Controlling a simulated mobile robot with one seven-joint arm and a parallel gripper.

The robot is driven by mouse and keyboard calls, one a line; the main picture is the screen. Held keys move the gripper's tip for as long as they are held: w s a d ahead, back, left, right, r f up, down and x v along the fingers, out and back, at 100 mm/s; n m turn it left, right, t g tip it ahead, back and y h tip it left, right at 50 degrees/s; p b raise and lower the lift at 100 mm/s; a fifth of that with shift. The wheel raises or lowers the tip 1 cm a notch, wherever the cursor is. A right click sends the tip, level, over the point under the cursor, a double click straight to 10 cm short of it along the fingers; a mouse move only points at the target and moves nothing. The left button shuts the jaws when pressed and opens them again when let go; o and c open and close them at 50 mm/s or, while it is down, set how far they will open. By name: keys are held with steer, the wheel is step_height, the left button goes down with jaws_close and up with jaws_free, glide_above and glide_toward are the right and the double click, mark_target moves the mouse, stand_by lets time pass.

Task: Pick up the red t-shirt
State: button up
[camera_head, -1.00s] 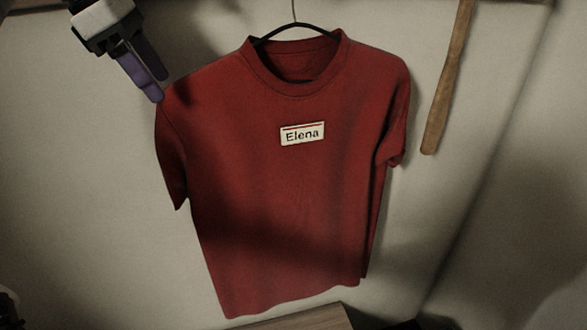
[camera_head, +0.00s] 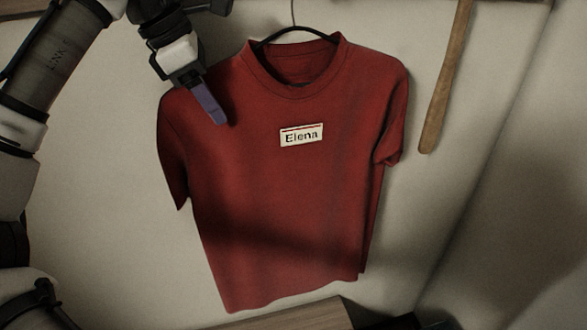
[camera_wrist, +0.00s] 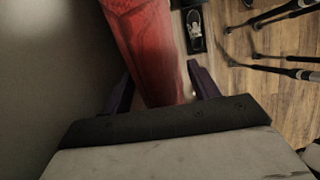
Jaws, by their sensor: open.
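The red t-shirt (camera_head: 290,200) hangs on a black hanger (camera_head: 297,32) in front of a pale wall in the head view, with a white "Elena" label on its chest. My gripper (camera_head: 219,116) is at the shirt's upper left, in front of the shoulder beside the collar. In the wrist view, the shirt (camera_wrist: 150,45) runs between the two purple fingers of my gripper (camera_wrist: 160,85), which stand apart on either side of it. The gripper is open, and I cannot tell whether a finger touches the cloth.
A wooden stick (camera_head: 446,80) hangs on the wall right of the shirt. A wooden surface (camera_head: 290,317) lies below the shirt. The wrist view shows a wooden floor (camera_wrist: 265,95) with several dark rods and a small dark object (camera_wrist: 194,28).

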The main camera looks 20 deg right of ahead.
jaws_close()
stand_by(0.3)
steer(key=shift+r, duration=0.15)
